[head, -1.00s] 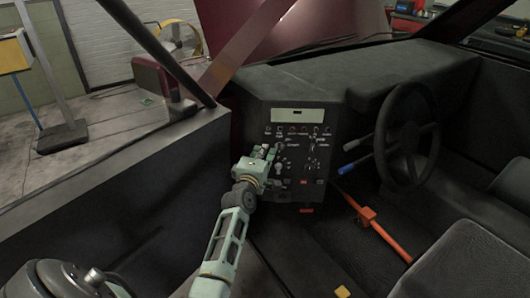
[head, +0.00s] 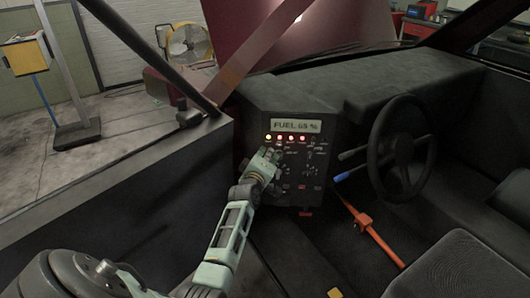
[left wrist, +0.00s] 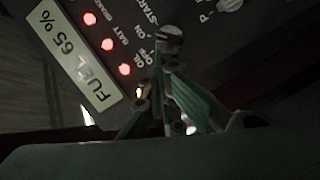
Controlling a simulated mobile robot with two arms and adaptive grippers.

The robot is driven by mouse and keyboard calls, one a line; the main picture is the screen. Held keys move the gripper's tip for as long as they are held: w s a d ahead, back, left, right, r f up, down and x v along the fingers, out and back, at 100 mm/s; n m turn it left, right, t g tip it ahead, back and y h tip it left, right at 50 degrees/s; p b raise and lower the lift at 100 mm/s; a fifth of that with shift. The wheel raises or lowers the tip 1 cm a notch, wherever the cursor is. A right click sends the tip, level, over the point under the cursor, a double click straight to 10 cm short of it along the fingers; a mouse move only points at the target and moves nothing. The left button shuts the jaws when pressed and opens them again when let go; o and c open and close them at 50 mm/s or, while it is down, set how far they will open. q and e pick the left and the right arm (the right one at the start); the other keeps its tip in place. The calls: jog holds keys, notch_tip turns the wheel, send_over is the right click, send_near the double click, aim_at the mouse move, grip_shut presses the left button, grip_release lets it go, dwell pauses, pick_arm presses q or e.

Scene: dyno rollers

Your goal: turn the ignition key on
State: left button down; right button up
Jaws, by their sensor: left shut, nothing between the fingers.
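The dark control panel (head: 325,160) stands at the dashboard's left end. Its display (head: 297,125) reads FUEL 65 %, and the same display (left wrist: 84,66) shows in the left wrist view. Several lamps below it glow, one yellow and the others red. My left gripper (head: 272,153) is shut and empty at the panel's upper left, just under the lamps. In the left wrist view its fingertips (left wrist: 170,68) are right at a round ignition switch (left wrist: 168,40) beside the labels OFF, ON and START. Contact is unclear. In the head view my gripper hides the switch.
A steering wheel (head: 402,150) with stalks is right of the panel. A dark diagonal bar (head: 150,55) and the door sill frame the left side. Other switches crowd the panel near my gripper.

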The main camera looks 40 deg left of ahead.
pick_arm(q)
jog(key=shift+w+d+r+m+g+p, duration=0.15)
jog(key=shift+d+r+m+g+p, duration=0.2)
jog(key=shift+m+p, duration=0.55)
jog(key=shift+d, duration=0.15)
jog(key=shift+w+d+f+p, duration=0.1)
jog(key=shift+w+d+p, duration=0.1)
jog(key=shift+p, duration=0.1)
jog(key=shift+a, duration=0.1)
